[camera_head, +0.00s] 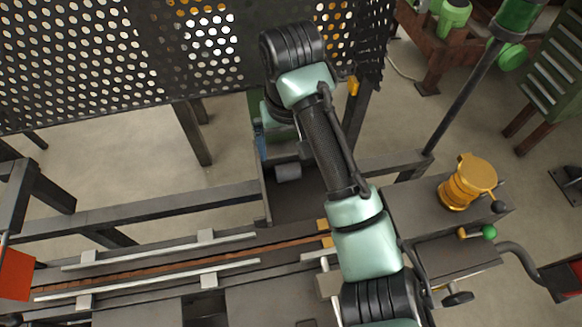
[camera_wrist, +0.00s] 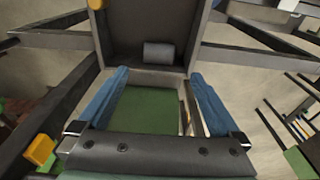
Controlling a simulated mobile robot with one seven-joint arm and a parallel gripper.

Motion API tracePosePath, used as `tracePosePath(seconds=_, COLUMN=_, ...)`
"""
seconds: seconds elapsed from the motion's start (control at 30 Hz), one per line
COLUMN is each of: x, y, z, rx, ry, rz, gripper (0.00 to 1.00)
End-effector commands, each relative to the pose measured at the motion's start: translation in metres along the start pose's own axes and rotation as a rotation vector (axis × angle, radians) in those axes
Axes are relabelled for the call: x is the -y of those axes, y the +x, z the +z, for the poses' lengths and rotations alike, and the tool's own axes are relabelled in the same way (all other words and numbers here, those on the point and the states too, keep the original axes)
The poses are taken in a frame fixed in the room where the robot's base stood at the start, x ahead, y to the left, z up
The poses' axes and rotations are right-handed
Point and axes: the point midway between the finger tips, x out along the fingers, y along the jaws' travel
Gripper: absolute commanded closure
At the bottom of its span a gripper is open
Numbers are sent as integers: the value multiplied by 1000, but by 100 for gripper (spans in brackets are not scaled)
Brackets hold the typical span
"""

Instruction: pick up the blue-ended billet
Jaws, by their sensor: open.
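A short grey cylinder, which looks like the billet (camera_head: 288,172), lies on its side in a dark tray (camera_head: 295,205). It also shows in the wrist view (camera_wrist: 159,53), ahead of my fingertips. No blue end can be made out on it in either view. My gripper (camera_wrist: 159,74) has two blue fingers, spread apart with nothing held between them. The cylinder lies beyond the tips, roughly centred between them and apart from them. In the head view one blue finger shows at the tray's left edge, and my arm hides most of the gripper.
A perforated dark screen (camera_head: 90,60) stands behind the tray. Pale rails (camera_head: 160,250) run to the left in front. A yellow cylindrical fitting (camera_head: 467,182) and a green-knobbed lever (camera_head: 488,231) stand on the bench at right. Dark frame beams flank the tray.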

Motion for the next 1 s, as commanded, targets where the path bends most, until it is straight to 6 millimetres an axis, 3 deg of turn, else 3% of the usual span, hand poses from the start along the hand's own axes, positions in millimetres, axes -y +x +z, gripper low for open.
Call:
tracePosePath(seconds=0.13, x=-1, y=21, z=0, rx=1, ry=3, rz=1, gripper=0)
tracePosePath(seconds=0.37, x=-1, y=37, z=0, rx=0, ry=2, rz=1, gripper=0)
tracePosePath(seconds=0.63, x=-1, y=75, z=-1, rx=0, ry=1, rz=1, gripper=0)
tracePosePath(seconds=0.93, x=-1, y=83, z=-1, rx=-3, ry=0, rz=1, gripper=0)
tracePosePath(seconds=1.0, x=-1, y=83, z=-1, rx=-3, ry=0, rz=1, gripper=9)
